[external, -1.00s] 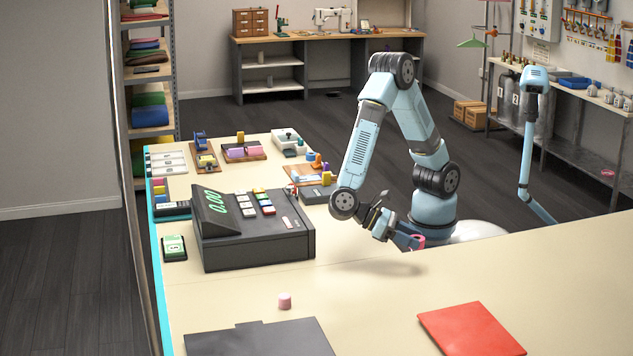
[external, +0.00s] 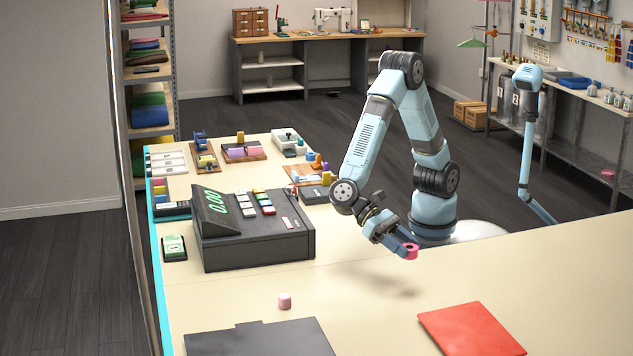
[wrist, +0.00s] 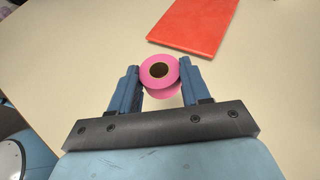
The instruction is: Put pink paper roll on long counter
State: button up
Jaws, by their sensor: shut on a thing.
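The pink paper roll (external: 411,251) is held in my gripper (external: 404,248) above the cream long counter (external: 360,310). In the wrist view the pink roll (wrist: 160,75) sits between the two blue fingers of my gripper (wrist: 160,88), with its dark core facing the camera. The fingers are shut on its sides. A shadow lies on the counter below, so the roll appears clear of the surface.
A red flat sheet (external: 471,329) lies on the counter to the right, also in the wrist view (wrist: 195,22). A black cash register (external: 255,235) stands left. The counter between is bare.

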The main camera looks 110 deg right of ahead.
send_over(388, 305)
jog(key=f, duration=0.6)
jog(key=shift+s+d+f, duration=0.25)
jog(key=shift+d+f, duration=0.05)
jog(key=shift+f, duration=0.05)
jog(key=shift+w+a+f, duration=0.3)
jog(key=shift+a+f, duration=0.05)
jog(key=shift+f, duration=1.7)
jog(key=o, duration=1)
